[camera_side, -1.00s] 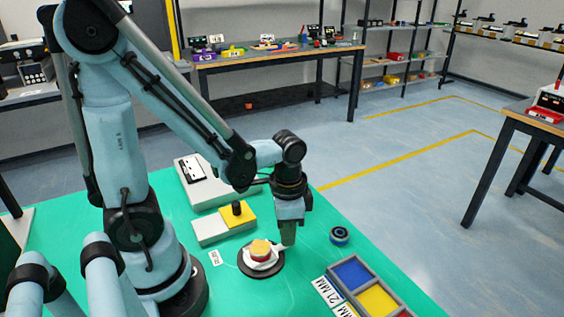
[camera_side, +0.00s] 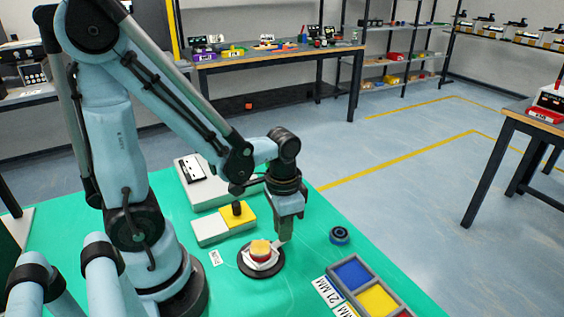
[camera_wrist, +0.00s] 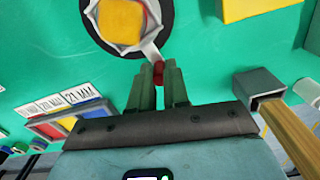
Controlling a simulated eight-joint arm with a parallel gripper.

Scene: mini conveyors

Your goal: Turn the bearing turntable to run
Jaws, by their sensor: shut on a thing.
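The turntable is a dark round base (camera_side: 261,271) with a white plate and a yellow and red piece (camera_side: 260,249) on top. In the wrist view the turntable (camera_wrist: 128,48) is at the top, cut by the frame edge. A pale handle (camera_wrist: 150,50) sticks out from the plate and ends in a red tip (camera_wrist: 158,73). My gripper (camera_wrist: 159,78) is shut on this handle, with the red tip between its fingers. In the side view my gripper (camera_side: 283,240) points down at the turntable's far right edge, where the fingers partly hide the handle.
A grey and yellow block with a black knob (camera_side: 237,210) stands behind the turntable. A blue and black ring (camera_side: 340,235) lies to the right. A grey tray (camera_side: 354,297) with coloured compartments and size labels is at front right.

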